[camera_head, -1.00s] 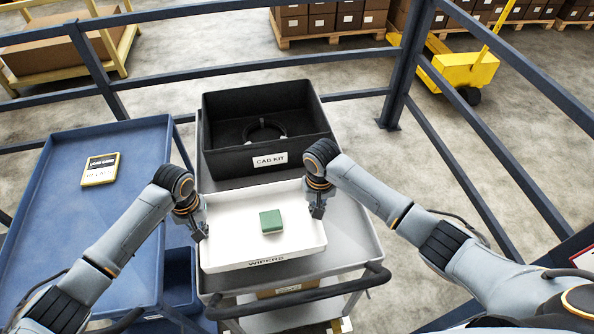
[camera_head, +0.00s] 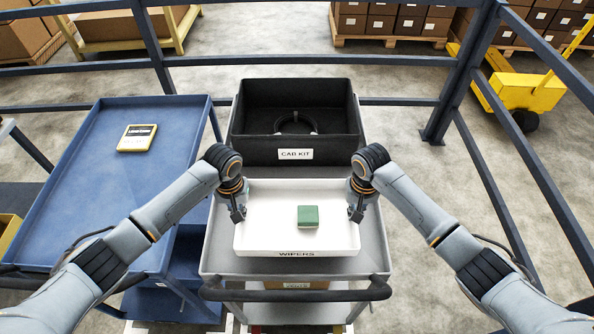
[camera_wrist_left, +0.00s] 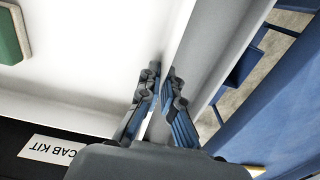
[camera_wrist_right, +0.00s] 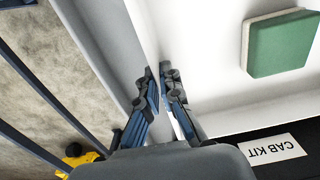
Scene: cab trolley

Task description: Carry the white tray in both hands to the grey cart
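The white tray (camera_head: 265,215), labelled WIPERS, is over the top of the grey cart (camera_head: 222,262); I cannot tell whether it rests there or hangs just above. It looks level. A green block (camera_head: 308,216) lies in it, right of centre. My left gripper (camera_head: 238,214) is shut on the tray's left wall, one finger on each side, as the left wrist view (camera_wrist_left: 164,80) shows. My right gripper (camera_head: 356,214) is shut on the right wall the same way, seen in the right wrist view (camera_wrist_right: 160,80).
A black bin (camera_head: 255,150) labelled CAB KIT, with a dark coil inside, stands on the cart behind the tray. A blue cart (camera_head: 110,205) with a yellow-edged box (camera_head: 137,138) is at the left. The cart's dark handle (camera_head: 295,294) is in front. Dark blue rails (camera_head: 400,102) run behind.

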